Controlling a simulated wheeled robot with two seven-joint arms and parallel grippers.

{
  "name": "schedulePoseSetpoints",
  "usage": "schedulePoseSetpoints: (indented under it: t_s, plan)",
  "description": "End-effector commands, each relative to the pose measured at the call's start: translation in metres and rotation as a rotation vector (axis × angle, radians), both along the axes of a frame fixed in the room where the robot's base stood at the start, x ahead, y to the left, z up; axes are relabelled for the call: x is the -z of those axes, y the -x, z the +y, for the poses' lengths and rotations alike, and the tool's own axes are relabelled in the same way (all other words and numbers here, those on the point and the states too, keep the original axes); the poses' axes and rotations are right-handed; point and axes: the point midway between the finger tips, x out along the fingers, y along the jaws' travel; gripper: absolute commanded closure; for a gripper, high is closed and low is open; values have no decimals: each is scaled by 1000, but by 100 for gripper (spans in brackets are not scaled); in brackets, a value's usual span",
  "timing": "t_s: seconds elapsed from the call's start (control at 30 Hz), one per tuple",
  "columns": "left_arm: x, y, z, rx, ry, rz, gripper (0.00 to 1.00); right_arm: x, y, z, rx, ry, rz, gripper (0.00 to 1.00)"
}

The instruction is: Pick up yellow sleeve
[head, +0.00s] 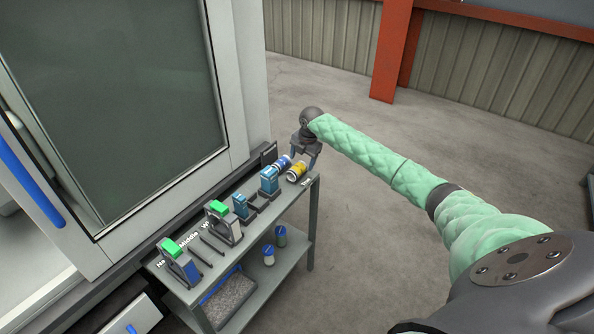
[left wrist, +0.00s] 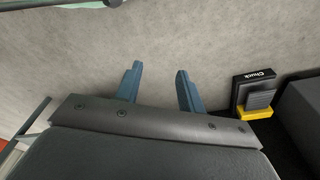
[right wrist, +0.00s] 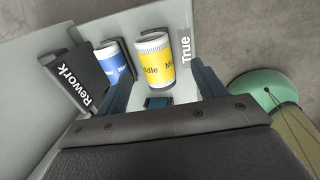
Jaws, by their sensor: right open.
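The yellow sleeve (head: 297,171) lies at the far right end of the bench, beside a blue sleeve (head: 283,161). In the right wrist view the yellow sleeve (right wrist: 155,62) is a yellow cylinder with a white ribbed end, and the blue sleeve (right wrist: 114,64) is just left of it. My right gripper (head: 315,155) is over that end of the bench, open and empty. In the right wrist view its fingers (right wrist: 160,88) stand apart, with the yellow sleeve ahead between them. My left gripper (left wrist: 156,82) is open and empty in the left wrist view, over bare floor.
The bench (head: 262,225) also holds blue-and-grey fixtures with green tops (head: 220,208) and dark rods. Two capped cylinders (head: 268,254) stand on its lower shelf. A "Rework" sign (right wrist: 75,82) is beside the blue sleeve. A machine door (head: 120,90) rises at left. Floor is clear at right.

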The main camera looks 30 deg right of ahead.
Motion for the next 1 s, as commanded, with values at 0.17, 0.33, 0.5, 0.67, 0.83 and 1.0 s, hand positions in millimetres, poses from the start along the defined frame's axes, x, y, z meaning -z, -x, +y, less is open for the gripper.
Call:
schedulePoseSetpoints:
  t_s: [0.17,0.33,0.5,0.67,0.83,1.0]
  plan:
    - [17,6,6,4,-7,-9,61,11,-5,3,0,-3,2,31]
    - [38,14,14,8,-14,-21,61,25,-11,4,2,-1,1,31]
    - [51,18,19,12,-17,-33,61,42,-13,5,1,-2,2,31]
    - [57,21,21,13,-19,-37,61,48,-14,5,1,1,2,31]
    - [57,21,21,13,-19,-37,61,48,-14,5,1,0,1,31]
    - [57,21,21,13,-19,-37,61,48,-14,5,1,0,1,58]
